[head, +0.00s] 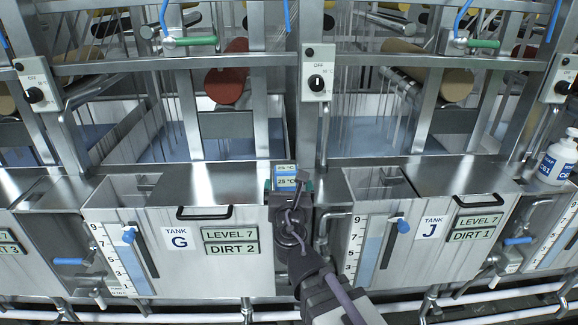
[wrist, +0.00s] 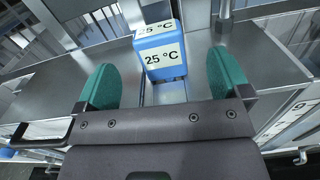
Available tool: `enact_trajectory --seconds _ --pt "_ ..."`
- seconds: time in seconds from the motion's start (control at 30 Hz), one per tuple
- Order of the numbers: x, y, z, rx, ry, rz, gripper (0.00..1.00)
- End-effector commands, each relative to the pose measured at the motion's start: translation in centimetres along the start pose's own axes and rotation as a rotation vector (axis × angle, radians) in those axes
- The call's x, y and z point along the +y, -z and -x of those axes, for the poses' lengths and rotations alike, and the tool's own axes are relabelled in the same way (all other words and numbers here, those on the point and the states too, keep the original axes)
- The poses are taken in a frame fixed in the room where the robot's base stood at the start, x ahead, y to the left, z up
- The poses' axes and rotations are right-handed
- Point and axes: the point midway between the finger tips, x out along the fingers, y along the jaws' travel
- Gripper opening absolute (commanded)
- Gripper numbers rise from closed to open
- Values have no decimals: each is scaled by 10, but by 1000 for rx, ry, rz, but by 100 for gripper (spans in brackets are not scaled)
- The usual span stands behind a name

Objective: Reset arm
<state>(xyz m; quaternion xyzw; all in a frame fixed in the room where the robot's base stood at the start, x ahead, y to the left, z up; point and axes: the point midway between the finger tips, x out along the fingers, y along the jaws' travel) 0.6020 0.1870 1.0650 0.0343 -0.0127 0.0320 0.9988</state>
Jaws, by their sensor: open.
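My gripper (head: 289,187) is in front of the metal ledge between tank G (head: 180,238) and tank J (head: 431,228). In the wrist view its two green finger pads (wrist: 164,75) are spread wide apart with nothing gripped. A blue and white block marked 25 °C (wrist: 164,52) stands on the ledge, ahead of the gap between the pads. It also shows just beyond my gripper in the head view (head: 286,169). I cannot tell how close the pads are to it.
An OFF switch box (head: 317,73) hangs on the post behind. Black handles (head: 204,213) and level gauges (head: 374,250) with blue knobs stick out from the tank fronts. A white bottle (head: 558,160) stands at the right. Green-handled valves (head: 190,41) sit above.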

Motion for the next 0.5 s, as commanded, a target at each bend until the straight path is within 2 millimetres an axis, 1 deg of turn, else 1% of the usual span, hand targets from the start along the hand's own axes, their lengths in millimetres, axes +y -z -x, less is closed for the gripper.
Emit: enact_trajectory --seconds 0.07,0.13,0.17,0.2,0.23,0.27,0.3,0.33,0.37,0.4,0.43,0.5 --pt "-15 2 1 6 87 -193 95" --pt "-39 15 6 27 245 -522 95" --pt "-52 25 10 37 341 -697 95" --pt "-72 40 19 45 493 -937 95" --pt "-89 52 28 45 626 -1115 95" --pt "-104 66 38 39 769 -1286 95" --pt "-121 84 55 22 972 -1492 95" --pt "-131 97 69 3 1129 -1628 95" --pt "-138 108 84 -18 1291 -1750 95" --pt "-144 120 104 -49 1509 -1881 95" --pt "-146 125 118 -71 1668 -1958 95" --pt "-148 130 145 -102 1989 -2069 95"
